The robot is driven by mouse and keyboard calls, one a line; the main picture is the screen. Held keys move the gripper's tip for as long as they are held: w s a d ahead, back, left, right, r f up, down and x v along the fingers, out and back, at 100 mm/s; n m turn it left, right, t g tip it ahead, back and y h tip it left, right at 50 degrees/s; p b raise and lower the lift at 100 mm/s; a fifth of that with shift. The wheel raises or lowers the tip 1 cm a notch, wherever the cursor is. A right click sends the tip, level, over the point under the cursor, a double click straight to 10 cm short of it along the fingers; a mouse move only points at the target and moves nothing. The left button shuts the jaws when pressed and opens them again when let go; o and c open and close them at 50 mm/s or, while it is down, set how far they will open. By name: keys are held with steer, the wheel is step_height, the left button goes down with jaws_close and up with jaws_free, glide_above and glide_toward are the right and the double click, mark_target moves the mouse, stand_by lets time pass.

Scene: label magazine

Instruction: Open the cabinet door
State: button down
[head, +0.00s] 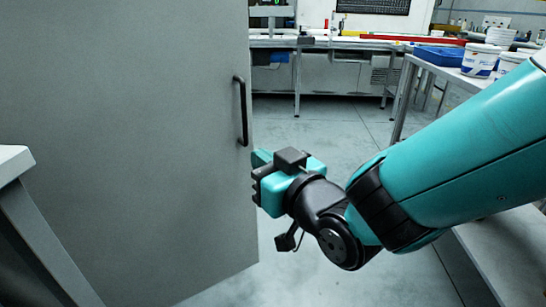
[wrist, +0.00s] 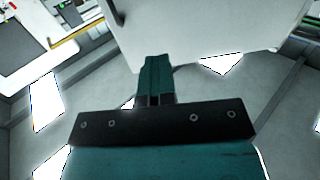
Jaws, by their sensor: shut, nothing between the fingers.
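The cabinet door (head: 130,130) is a large flat grey panel filling the left of the head view. Its free edge stands near the middle of the picture, with floor showing to its right. A black bar handle (head: 241,110) is upright near that edge. My gripper (head: 256,172) is shut and empty, at the door's edge and a little below the handle. I cannot tell whether it touches the door. In the wrist view my shut teal fingers (wrist: 155,62) point towards the pale door (wrist: 215,25), and part of the handle (wrist: 117,12) shows above left of them. The cabinet's inside is hidden.
A grey table (head: 405,100) on the right holds a blue tray (head: 440,55) and white tubs (head: 480,60). A long bench (head: 335,75) stands at the back. A white-topped surface (head: 12,162) is at the left edge. The floor (head: 320,135) between is clear.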

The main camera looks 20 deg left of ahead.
steer(key=c, duration=1.8)
jaws_free()
steer(key=o, duration=0.6)
steer(key=shift+o, duration=0.2)
steer(key=b+v, duration=1.5)
steer(key=v, duration=0.2)
steer(key=shift+d, duration=0.2)
